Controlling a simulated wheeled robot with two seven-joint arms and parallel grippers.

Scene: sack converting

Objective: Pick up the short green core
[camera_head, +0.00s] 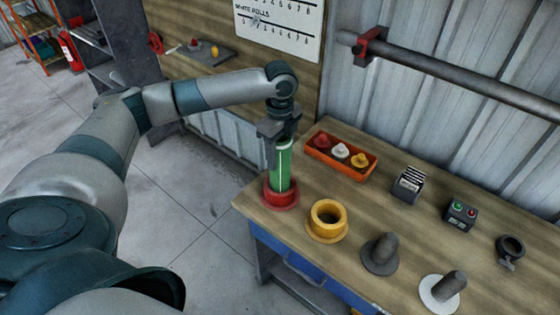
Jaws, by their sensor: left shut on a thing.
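The green core (281,170) is an upright green cylinder near the left end of the workbench. My left gripper (281,141) points down from above and is shut on its upper end. The core's lower end is at the red flanged holder (281,198); I cannot tell whether it sits inside or just clears it. My right gripper is not in view.
On the workbench (330,262) stand a yellow flanged ring (327,221), a grey peg (381,254), a white-based peg (442,291), an orange tray (340,155) with small knobs, a card block (408,184) and a button box (460,213). A wall pipe (450,76) runs behind.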

